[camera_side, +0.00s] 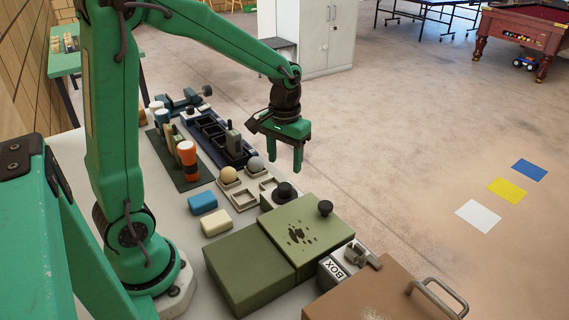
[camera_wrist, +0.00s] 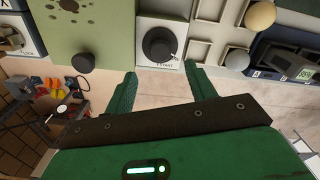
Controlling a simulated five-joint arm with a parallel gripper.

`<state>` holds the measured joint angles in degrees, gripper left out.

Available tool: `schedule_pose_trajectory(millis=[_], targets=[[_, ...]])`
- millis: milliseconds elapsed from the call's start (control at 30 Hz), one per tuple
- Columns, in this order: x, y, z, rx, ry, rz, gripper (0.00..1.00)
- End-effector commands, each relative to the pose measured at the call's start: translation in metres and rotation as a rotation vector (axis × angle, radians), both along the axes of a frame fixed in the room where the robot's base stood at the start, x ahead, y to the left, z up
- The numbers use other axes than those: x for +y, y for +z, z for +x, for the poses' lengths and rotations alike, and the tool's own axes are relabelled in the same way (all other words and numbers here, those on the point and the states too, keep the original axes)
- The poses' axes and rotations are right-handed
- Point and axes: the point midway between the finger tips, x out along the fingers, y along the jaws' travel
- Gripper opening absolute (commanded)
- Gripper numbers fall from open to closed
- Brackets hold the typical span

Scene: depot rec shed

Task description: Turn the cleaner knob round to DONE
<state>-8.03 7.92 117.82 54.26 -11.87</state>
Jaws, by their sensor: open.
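The cleaner knob appears to be the round black dial (camera_wrist: 160,45) on a pale square plate (camera_wrist: 148,22) in the wrist view. A small light mark shows at its lower right edge, near lettering that is too small to read surely. In the side view the black knob (camera_side: 284,191) stands beside the olive-green box. My gripper (camera_side: 287,161) hangs above the knob, fingers pointing down, open and empty. In the wrist view the fingertips of my gripper (camera_wrist: 164,76) are spread apart, just below the knob in the picture and not touching it.
The olive-green box (camera_side: 250,262) has a small black knob (camera_side: 325,207) on top. Pale trays with balls (camera_side: 229,175), blue and cream blocks and a dark rack (camera_side: 207,131) lie behind.

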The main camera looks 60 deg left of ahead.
Motion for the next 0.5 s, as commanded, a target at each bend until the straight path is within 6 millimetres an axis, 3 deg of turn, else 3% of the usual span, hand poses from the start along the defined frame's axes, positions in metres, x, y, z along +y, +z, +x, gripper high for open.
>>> schedule_pose_trajectory(millis=[267,500], targets=[[0.0,-0.001,0.0,0.0,0.02,0.0,0.55],[0.0,-0.015,0.0,0.003,0.019,0.0,0.55]])
